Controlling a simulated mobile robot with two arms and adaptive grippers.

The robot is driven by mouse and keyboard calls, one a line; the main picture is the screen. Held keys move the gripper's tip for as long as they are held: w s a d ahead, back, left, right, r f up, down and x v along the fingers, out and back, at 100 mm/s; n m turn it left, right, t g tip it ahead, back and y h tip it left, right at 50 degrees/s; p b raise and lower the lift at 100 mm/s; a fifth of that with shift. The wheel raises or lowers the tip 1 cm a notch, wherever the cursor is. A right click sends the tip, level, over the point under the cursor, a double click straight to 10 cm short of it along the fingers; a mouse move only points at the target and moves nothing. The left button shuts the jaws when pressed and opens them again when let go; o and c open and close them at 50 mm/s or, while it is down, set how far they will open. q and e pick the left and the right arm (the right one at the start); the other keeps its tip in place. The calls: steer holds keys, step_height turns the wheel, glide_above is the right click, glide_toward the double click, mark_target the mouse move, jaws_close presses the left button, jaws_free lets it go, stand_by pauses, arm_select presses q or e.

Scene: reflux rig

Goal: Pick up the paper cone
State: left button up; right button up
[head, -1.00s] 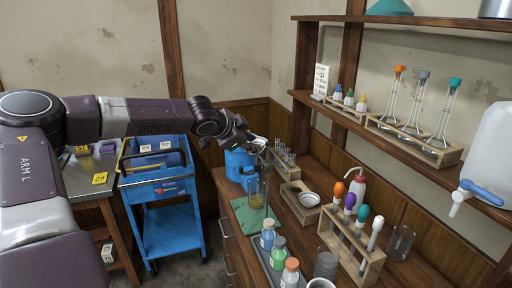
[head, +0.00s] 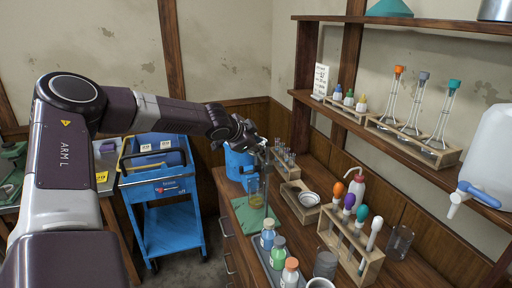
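My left gripper (head: 261,146) is above the left end of the wooden bench, over a glass beaker (head: 256,190) with amber liquid. It is small and dark here, and I cannot tell whether its fingers are open or shut. Something pale shows at its fingertips, but I cannot tell whether it is the paper cone or glassware. My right gripper is not in view.
A blue container (head: 238,163) stands behind the beaker. A test-tube rack (head: 284,158), a rack of coloured droppers (head: 352,250) and a tray of capped bottles (head: 262,255) crowd the bench. A shelf (head: 410,145) overhangs the right side. A blue cart (head: 168,190) stands left.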

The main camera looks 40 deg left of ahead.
arm_select(q)
jaws_close()
